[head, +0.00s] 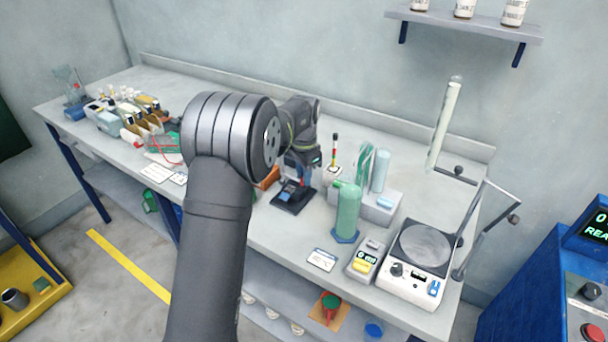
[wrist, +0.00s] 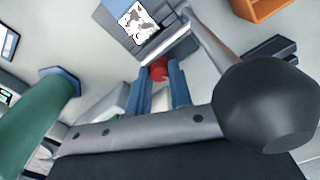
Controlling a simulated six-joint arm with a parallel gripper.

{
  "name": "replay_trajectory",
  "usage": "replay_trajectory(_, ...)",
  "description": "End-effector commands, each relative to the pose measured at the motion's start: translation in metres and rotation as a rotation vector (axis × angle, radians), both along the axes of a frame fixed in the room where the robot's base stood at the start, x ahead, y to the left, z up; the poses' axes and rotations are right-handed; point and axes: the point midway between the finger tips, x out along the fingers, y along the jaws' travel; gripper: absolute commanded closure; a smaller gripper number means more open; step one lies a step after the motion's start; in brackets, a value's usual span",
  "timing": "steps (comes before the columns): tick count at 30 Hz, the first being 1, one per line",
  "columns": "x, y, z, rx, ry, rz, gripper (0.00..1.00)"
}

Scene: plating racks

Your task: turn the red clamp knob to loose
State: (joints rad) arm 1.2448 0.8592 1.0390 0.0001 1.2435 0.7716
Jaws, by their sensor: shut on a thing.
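The red clamp knob (wrist: 159,70) shows in the wrist view between the tips of my gripper's two blue fingers. My gripper (wrist: 161,80) is shut on it, and the fingers hide part of its sides. Just beyond the knob is a blue and grey fixture (wrist: 120,28) with a black-and-white patterned face. In the head view my gripper (head: 304,172) reaches down to this fixture, on a dark base (head: 290,206) on the bench. The knob is too small and covered there to make out its turn.
A green bottle (head: 347,208) stands close to the right, with a grey block holding tubes (head: 378,208) behind it. An orange thing (head: 268,178) is just left of the fixture. A hotplate (head: 420,245) stands farther right. Racks of bottles (head: 140,118) fill the bench's left part.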

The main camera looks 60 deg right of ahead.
Motion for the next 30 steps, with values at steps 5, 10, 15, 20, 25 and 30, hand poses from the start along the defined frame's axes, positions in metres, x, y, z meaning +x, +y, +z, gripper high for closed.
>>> replay_trajectory(5,0.0,0.0,0.0,-0.001,0.0,0.066,1.0)
replay_trajectory(10,0.0,0.0,0.0,-0.001,0.0,0.07,1.0)
replay_trajectory(15,0.0,0.0,0.0,-0.001,0.0,0.069,0.73)
replay_trajectory(20,0.0,0.0,0.0,-0.001,0.0,0.069,0.59)
replay_trajectory(25,0.0,0.0,0.0,0.0,0.0,0.068,0.59)
replay_trajectory(30,0.0,-0.001,0.011,-0.002,0.0,0.068,0.59)
